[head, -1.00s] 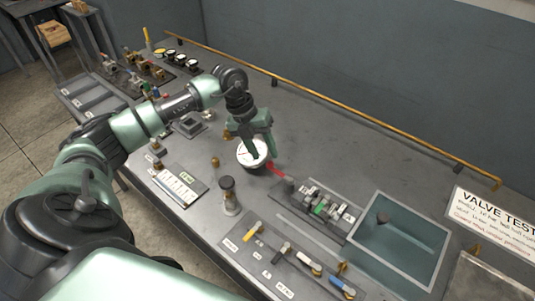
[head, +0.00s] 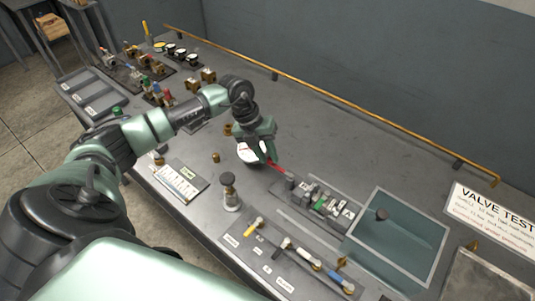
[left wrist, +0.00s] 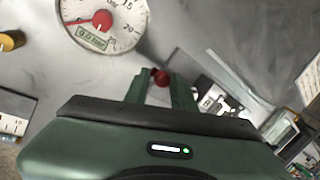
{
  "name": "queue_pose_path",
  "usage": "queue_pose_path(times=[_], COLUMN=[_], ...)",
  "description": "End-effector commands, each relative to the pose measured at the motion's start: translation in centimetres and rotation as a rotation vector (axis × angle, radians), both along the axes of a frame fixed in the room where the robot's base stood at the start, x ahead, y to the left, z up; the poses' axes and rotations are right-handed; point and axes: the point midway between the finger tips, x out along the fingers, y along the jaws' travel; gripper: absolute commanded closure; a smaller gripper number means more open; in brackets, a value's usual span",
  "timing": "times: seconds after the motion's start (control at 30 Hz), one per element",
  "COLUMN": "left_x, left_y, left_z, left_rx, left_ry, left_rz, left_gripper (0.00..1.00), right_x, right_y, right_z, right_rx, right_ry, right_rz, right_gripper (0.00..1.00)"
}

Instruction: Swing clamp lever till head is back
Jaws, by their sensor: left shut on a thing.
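The red clamp lever (head: 279,169) points up and left from a grey round post (head: 290,180) at the left end of the clamp fixture (head: 330,202). My left gripper (head: 269,159) is at the lever's free end, in front of a white dial gauge. In the left wrist view, the lever's red knob (left wrist: 160,78) sits between the two green fingers (left wrist: 161,90), which are shut on it. The fingers hide part of the lever. I cannot clearly make out the clamp head's position. My right gripper is not in view.
A teal-floored tray (head: 437,222) is right of the fixture. The bench towards the back rail (head: 345,108) is clear.

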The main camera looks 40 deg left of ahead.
Motion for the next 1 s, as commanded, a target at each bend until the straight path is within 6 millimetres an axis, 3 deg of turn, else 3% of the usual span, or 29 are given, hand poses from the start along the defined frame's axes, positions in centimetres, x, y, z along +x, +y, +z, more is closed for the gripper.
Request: queue_pose_path(times=[1.0], left_x=[0.34], left_y=[-0.33], left_z=[0.43], left_rx=[-0.01], left_ry=[-0.012], left_rz=[0.0], left_gripper=[1.0], right_x=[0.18], right_y=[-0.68], right_z=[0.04], right_rx=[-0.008], right_ry=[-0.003], right_rz=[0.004], right_gripper=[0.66])
